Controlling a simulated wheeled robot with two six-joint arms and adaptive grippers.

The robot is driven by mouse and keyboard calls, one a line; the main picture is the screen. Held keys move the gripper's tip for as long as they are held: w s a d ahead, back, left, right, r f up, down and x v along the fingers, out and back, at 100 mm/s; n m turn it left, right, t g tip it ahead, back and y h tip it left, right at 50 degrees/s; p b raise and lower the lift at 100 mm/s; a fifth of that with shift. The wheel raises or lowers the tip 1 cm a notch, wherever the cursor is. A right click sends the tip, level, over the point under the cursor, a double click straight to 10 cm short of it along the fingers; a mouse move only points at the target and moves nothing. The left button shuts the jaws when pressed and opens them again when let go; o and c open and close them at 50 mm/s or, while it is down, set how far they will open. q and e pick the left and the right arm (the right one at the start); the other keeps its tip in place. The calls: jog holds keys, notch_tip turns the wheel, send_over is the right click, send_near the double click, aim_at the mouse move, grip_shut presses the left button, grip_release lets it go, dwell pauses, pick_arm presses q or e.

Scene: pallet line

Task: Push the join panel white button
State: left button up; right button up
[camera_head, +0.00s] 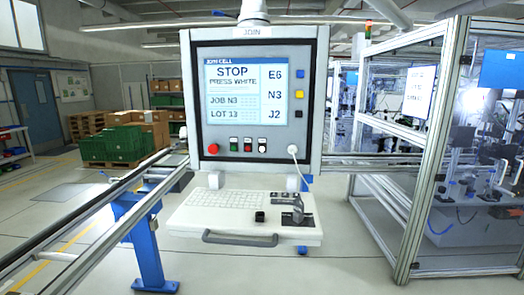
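The join panel (307,95) is a grey box hanging from above in the middle of the head view, with "JOIN" on its top edge. Its lit screen (245,92) reads "JOIN CELL", "STOP", "PRESS WHITE", "JOB N3" and "LOT 13". Below the screen is a row of three small buttons: a green button (234,145), a red button (248,145) and, at the right, the white button (262,145). Neither of my grippers is in view, and nothing covers the buttons.
A larger red knob (213,149) sits left of the buttons and a white cable plug (292,150) right. A keyboard shelf (190,220) with a joystick (297,213) and handle juts out below. Rails (70,232) run at left; a metal frame (424,170) stands at right.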

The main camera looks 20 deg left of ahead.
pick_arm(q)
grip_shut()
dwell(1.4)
